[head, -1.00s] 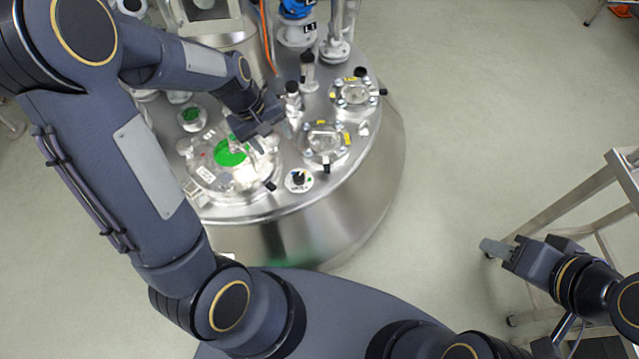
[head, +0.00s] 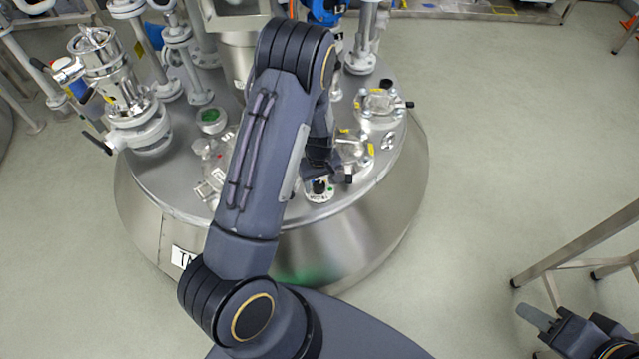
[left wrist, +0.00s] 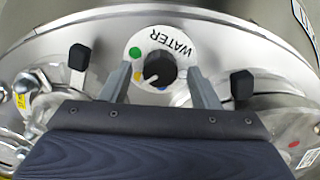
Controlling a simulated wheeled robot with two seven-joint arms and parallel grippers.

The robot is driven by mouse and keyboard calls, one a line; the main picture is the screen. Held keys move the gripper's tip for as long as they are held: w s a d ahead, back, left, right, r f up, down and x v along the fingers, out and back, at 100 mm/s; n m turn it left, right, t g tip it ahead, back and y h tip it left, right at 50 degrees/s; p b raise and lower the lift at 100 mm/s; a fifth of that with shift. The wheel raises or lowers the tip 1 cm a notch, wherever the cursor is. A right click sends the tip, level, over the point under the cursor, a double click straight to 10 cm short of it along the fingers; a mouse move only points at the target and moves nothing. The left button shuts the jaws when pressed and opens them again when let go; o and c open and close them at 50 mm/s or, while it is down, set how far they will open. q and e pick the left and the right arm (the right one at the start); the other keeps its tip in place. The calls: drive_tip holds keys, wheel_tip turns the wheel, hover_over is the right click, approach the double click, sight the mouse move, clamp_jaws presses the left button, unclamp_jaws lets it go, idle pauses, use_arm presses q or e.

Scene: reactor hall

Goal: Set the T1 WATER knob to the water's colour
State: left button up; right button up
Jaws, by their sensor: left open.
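The WATER knob (left wrist: 160,70) is black with a pale pointer line, on a white round plate (left wrist: 178,37) lettered WATER. In the left wrist view its pointer aims lower left. A green dot (left wrist: 135,52) and an orange-yellow dot (left wrist: 137,76) sit left of it, with a trace of blue below. My left gripper (left wrist: 158,83) is open, one finger on each side of the knob; contact cannot be told. In the head view the knob (head: 319,187) shows just below the left gripper (head: 320,160). The large window that showed green is now hidden behind my arm. My right gripper (head: 540,318) is far right, away from the tank.
The steel tank top (head: 165,185) carries clamped round ports (head: 380,102), a small green-centred fitting (head: 210,116) and valves and pipes (head: 110,75). Black handles (left wrist: 242,84) flank the knob plate. A metal frame (head: 585,245) stands at right. Floor between is clear.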

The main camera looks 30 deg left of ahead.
use_arm(q)
drive_tip(key=shift+f, duration=0.25)
drive_tip(key=c, duration=1)
drive_tip(key=shift+o, duration=0.2)
drive_tip(key=shift+m, duration=0.3)
drive_tip(key=m, duration=0.5)
drive_tip(key=shift+b, duration=0.35)
drive_tip(key=m, duration=0.6)
drive_tip(key=shift+b, duration=0.3)
drive_tip(key=shift+m, duration=0.3)
